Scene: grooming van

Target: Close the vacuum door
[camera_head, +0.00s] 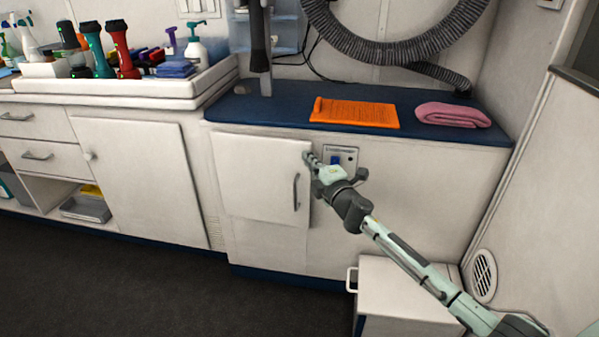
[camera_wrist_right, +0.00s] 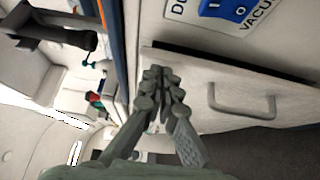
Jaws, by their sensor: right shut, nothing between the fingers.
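The vacuum door (camera_head: 255,178) is a white panel with a vertical handle (camera_head: 296,192) near its right edge, in the front of the blue-topped cabinet. It also shows in the right wrist view (camera_wrist_right: 225,85), where a dark gap runs along its edge beside the cabinet face, so it looks slightly ajar. My right gripper (camera_head: 312,160) is shut and empty, with its fingertips at the door's upper right corner. In the wrist view the fingertips (camera_wrist_right: 160,82) overlap the door edge; I cannot tell whether they touch. My left gripper is not in view.
A blue vacuum switch (camera_head: 337,158) on a labelled plate is right of the door, partly behind my right gripper. A white box (camera_head: 400,285) stands below my right arm. Dark floor in front is clear.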

